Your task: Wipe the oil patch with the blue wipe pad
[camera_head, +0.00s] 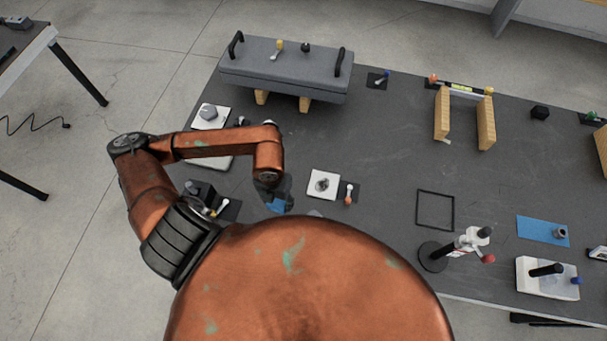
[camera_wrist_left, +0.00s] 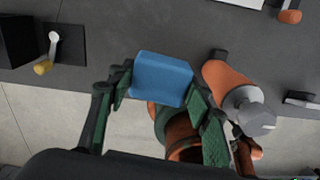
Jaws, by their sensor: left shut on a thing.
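The blue wipe pad (camera_wrist_left: 161,78) is a soft-cornered block held between the green-lined fingers of my left gripper (camera_wrist_left: 160,95) in the left wrist view. In the head view a bit of the pad (camera_head: 278,205) shows below my left gripper (camera_head: 276,194), over the near left part of the dark table. Whether the pad touches the table is not clear. A white square plate (camera_head: 322,184) with a grey shape on it lies just to the right of the gripper. I cannot make out an oil patch for certain. My right gripper does not show.
On the dark table, a grey box with handles (camera_head: 285,68) stands at the back left. Wooden uprights (camera_head: 486,122) stand behind a thin black square frame (camera_head: 435,209). A stand with a dark round base (camera_head: 433,257) and a blue mat (camera_head: 537,230) are at the right.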

